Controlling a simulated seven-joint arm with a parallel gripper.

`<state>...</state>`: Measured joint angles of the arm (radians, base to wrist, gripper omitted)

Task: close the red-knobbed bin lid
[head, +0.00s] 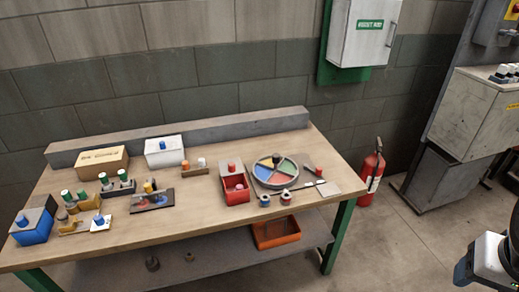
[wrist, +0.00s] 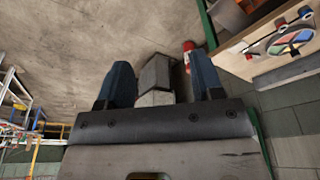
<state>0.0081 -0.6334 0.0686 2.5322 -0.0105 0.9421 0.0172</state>
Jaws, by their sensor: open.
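The red bin (head: 236,196) stands on the workbench, right of the middle, in the head view. Its grey lid (head: 229,160) is tilted up at the back, and the red knob (head: 231,167) shows on it. The bin's red inside is visible from above, so it stands open. My gripper (wrist: 163,78) shows in the wrist view with its two blue fingers wide apart and nothing between them. It is away from the bench, which appears only at the upper right corner there. The red bin is not clearly visible in the wrist view.
A round tray with coloured sectors (head: 257,178) stands just right of the red bin, with small spools (head: 285,197) in front. A blue bin (head: 33,230), a white bin (head: 164,158) and a cardboard box (head: 101,164) stand farther left. Bare bench lies left of the red bin.

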